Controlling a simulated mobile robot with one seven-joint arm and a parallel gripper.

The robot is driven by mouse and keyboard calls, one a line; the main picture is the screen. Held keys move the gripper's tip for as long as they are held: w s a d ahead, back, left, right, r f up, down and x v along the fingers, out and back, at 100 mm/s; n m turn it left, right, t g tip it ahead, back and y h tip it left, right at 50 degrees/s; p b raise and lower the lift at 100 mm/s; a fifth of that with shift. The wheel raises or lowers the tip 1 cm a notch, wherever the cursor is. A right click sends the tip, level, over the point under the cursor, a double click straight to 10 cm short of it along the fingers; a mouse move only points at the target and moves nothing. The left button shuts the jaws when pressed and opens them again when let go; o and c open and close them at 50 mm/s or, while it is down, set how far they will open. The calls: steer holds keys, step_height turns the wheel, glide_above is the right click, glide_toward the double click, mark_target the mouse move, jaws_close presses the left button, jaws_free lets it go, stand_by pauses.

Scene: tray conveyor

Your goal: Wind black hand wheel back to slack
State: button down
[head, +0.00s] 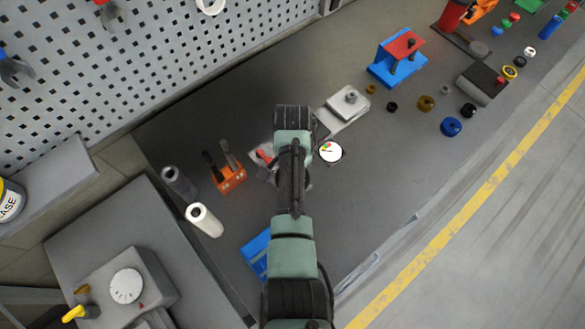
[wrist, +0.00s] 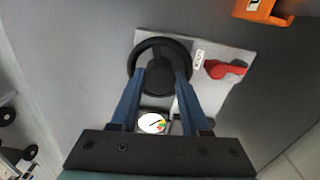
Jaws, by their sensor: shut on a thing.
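The black hand wheel (wrist: 160,46) sits on a light grey plate (wrist: 233,95) in the wrist view. My gripper (wrist: 160,75) reaches over the wheel, its two blue fingers shut on the hub from either side. A red lever (wrist: 225,69) lies to the right of the wheel, with a small white label (wrist: 199,59) between them. A round gauge (wrist: 152,123) with a white face, a coloured sector and a dark needle shows between the fingers. In the head view the gauge (head: 330,152) is right of my arm, which hides most of the wheel.
An orange tool holder (head: 228,178) stands left of my arm, with a white roll (head: 204,220) and a dark roll (head: 179,184) beyond it. A blue box (head: 256,254) lies nearer. A grey block (head: 349,103) and a blue-red fixture (head: 398,58) stand to the upper right.

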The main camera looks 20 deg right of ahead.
steer(key=n, duration=0.6)
steer(key=shift+r+n+p, duration=0.1)
steer(key=shift+n+p, duration=0.2)
steer(key=shift+p, duration=0.1)
steer(key=n, duration=0.6)
steer(key=n+p, duration=0.1)
steer(key=n, duration=0.5)
steer(key=shift+n, duration=0.3)
steer(key=n, duration=0.5)
steer(key=shift+c, duration=1.9)
jaws_free()
